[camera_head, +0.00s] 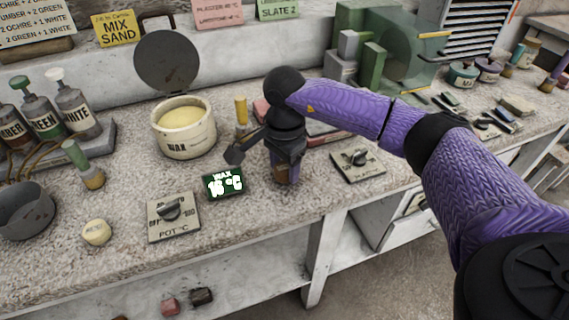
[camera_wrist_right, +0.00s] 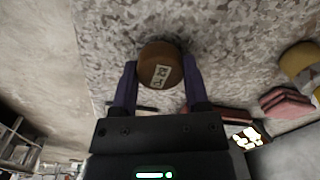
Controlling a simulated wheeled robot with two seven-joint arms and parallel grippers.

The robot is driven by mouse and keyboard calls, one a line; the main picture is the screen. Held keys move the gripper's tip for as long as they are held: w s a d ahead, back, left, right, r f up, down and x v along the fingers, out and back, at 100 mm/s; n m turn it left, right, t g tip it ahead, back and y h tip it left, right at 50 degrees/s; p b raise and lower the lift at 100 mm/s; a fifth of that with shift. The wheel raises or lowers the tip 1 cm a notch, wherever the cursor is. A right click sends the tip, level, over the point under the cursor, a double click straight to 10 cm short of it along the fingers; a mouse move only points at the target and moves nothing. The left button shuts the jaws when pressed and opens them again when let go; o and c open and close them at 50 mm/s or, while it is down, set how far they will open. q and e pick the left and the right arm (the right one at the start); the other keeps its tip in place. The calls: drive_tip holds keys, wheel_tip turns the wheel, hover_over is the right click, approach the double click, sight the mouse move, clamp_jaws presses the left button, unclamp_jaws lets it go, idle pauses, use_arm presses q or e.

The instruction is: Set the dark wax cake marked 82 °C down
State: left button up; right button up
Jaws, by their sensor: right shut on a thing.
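The dark wax cake (camera_wrist_right: 152,53) is a brown round piece with a pale label reading 82 °C, sideways in the right wrist view. My right gripper (camera_wrist_right: 160,66) is shut on it, one finger on each side. In the head view my right gripper (camera_head: 284,176) points down over the speckled counter (camera_head: 262,220), just right of the green wax display (camera_head: 223,184). The cake is mostly hidden there by the fingers. I cannot tell whether it touches the counter. My left gripper is out of view.
An open wax pot (camera_head: 184,143) stands behind and to the left. A pot dial plate (camera_head: 173,231) and a pale cake (camera_head: 96,232) lie at front left. Another dial plate (camera_head: 357,174) lies to the right.

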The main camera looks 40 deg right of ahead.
drive_tip(key=shift+f, duration=0.2)
drive_tip(key=shift+f+b, duration=0.45)
drive_tip(key=shift+f, duration=0.05)
drive_tip(key=o, duration=1.3)
drive_tip(key=shift+r, duration=0.1)
wheel_tip(320, 180, up, 4)
drive_tip(key=p, duration=0.3)
